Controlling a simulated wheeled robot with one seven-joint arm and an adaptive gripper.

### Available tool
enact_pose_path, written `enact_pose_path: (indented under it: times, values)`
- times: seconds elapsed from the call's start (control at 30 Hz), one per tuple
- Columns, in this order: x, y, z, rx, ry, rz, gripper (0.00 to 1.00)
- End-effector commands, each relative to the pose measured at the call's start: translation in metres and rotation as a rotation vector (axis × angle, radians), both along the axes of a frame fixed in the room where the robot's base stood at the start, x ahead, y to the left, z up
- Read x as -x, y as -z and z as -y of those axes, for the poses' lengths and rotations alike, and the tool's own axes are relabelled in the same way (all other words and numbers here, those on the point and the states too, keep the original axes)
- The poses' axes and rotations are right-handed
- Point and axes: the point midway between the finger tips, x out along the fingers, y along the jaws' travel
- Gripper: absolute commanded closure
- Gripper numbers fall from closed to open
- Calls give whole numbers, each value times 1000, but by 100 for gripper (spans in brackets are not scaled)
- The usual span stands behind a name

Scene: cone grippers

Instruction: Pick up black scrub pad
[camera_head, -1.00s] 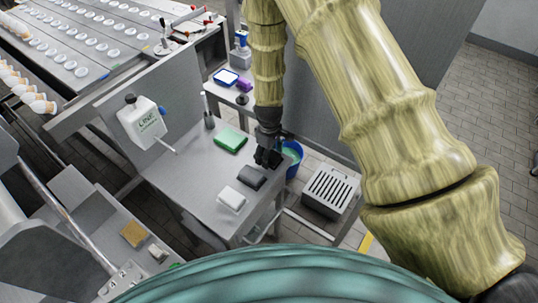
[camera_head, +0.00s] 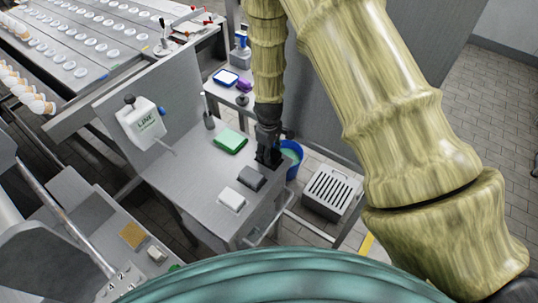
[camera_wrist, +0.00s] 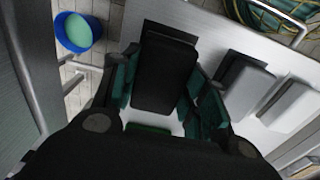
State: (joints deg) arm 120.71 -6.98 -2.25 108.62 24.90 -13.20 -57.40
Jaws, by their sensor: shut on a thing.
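The black scrub pad (camera_wrist: 163,78) is between the two green-lined fingers of my gripper (camera_wrist: 160,92) in the wrist view. The fingers press on its two long sides, so my gripper is shut on it. In the head view my gripper (camera_head: 267,156) points down over the right back part of the steel table (camera_head: 190,180). There the dark fingers hide most of the black pad. I cannot tell whether the pad touches the table or is just above it.
A dark grey pad (camera_head: 251,178) and a white pad (camera_head: 232,200) lie close by on the table. A green pad (camera_head: 231,141) lies to the left. A blue bucket (camera_head: 291,158) stands beyond the right edge. The table's left front is clear.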

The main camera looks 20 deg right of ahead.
Motion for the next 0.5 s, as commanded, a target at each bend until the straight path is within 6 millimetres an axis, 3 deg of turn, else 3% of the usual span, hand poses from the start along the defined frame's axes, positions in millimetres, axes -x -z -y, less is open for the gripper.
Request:
enact_pose_path:
  times: [0.5]
  values:
    - [0,-65,0,0,-1,3,69]
